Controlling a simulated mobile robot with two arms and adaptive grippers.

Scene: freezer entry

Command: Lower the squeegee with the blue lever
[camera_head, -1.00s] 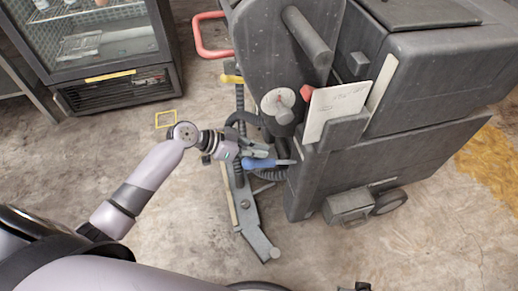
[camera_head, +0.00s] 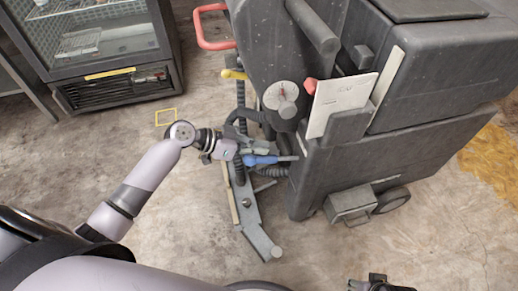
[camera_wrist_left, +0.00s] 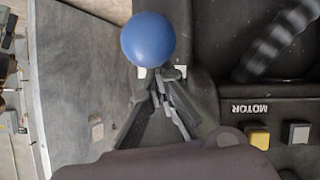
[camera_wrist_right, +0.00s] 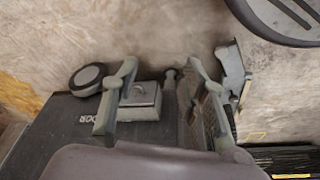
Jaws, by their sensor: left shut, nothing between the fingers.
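The blue lever (camera_head: 262,160) sticks out sideways at the back of the dark floor-cleaning machine (camera_head: 330,185). Its round blue knob (camera_wrist_left: 148,40) shows large in the left wrist view, just beyond my left fingertips. My left gripper (camera_wrist_left: 157,74) is shut and empty; in the head view the gripper (camera_head: 250,150) is right beside the lever. I cannot tell whether it touches it. The squeegee bar (camera_head: 249,212) extends low behind the machine; its height above the floor is unclear. My right gripper (camera_wrist_right: 165,85) is open and empty, with its fingers wide apart.
A yellow lever (camera_head: 233,75) and a red handle (camera_head: 212,32) stick out farther up the machine. A white card (camera_head: 340,103) stands in a holder. A glass-door cooler (camera_head: 100,50) stands at the back left. Concrete floor at left is clear.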

